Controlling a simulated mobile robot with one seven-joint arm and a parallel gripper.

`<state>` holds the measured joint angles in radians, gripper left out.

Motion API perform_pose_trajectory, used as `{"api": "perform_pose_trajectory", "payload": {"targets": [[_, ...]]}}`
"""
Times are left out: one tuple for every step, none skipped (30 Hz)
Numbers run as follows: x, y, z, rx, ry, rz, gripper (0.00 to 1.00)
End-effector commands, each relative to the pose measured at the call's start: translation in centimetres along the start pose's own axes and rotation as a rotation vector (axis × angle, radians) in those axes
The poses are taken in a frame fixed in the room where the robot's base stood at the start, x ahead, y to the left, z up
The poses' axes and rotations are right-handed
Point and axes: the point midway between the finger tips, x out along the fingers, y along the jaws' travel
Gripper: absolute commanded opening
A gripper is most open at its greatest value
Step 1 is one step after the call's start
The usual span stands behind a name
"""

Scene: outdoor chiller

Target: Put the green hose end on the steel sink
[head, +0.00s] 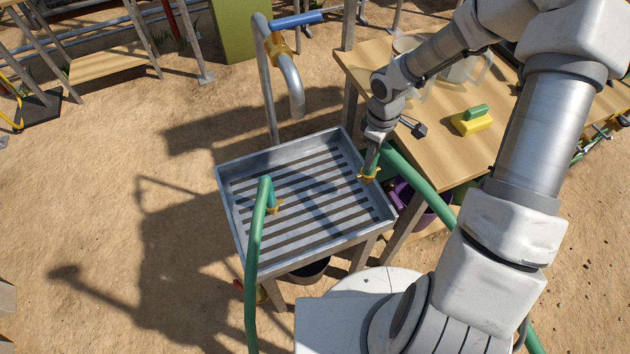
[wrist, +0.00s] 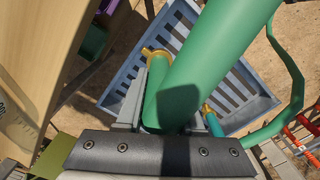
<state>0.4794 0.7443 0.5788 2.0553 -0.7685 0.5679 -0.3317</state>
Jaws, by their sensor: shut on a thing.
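My gripper (head: 373,150) is shut on a green hose end (head: 371,164) with a yellow-brass fitting at its lower tip. It holds this end pointing down over the right edge area of the steel sink (head: 322,246); whether the tip touches the sink cannot be told. In the wrist view the held hose end (wrist: 158,88) lies between the fingers, and its thick green hose crosses in front of the slatted sink (wrist: 262,99). A second green hose piece (head: 266,190) bends over the sink's left side, with a teal end and brass fitting above the slats.
A grey pipe with a hooked spout (head: 292,88) and blue handle (head: 297,19) rises behind the sink. A wooden table (head: 440,150) at right holds a yellow-green brush (head: 472,120) and clear jugs (head: 465,68). A purple bucket (head: 408,198) stands below. The sink's middle is clear.

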Motion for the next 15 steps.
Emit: {"api": "perform_pose_trajectory", "payload": {"targets": [[0.9,-0.5,-1.2,-0.008,0.001,-0.003,0.0],[1.3,-0.6,-1.9,-0.009,0.001,-0.002,0.0],[1.9,-0.9,-2.8,-0.009,0.001,-0.004,0.0],[2.3,-1.1,-3.5,-0.008,0.001,-0.003,0.0],[2.7,-1.3,-4.1,-0.009,0.0,-0.003,0.0],[3.2,-1.6,-5.0,-0.009,0.0,-0.003,0.0],[3.6,-1.8,-5.7,-0.007,0.0,-0.003,0.0],[4.0,-2.0,-6.3,-0.008,0.0,-0.003,0.0],[4.5,-2.1,-7.0,-0.007,0.001,-0.002,0.0],[4.8,-2.3,-7.6,-0.006,0.0,-0.003,0.0],[5.1,-2.4,-8.0,-0.006,0.001,-0.002,0.0],[5.4,-2.5,-8.6,-0.005,0.001,-0.001,0.0],[5.6,-2.7,-8.9,-0.004,0.001,-0.002,0.0],[5.7,-2.7,-9.2,-0.004,0.0,-0.001,0.0],[5.9,-2.8,-9.4,-0.003,0.0,-0.001,0.0]]}}
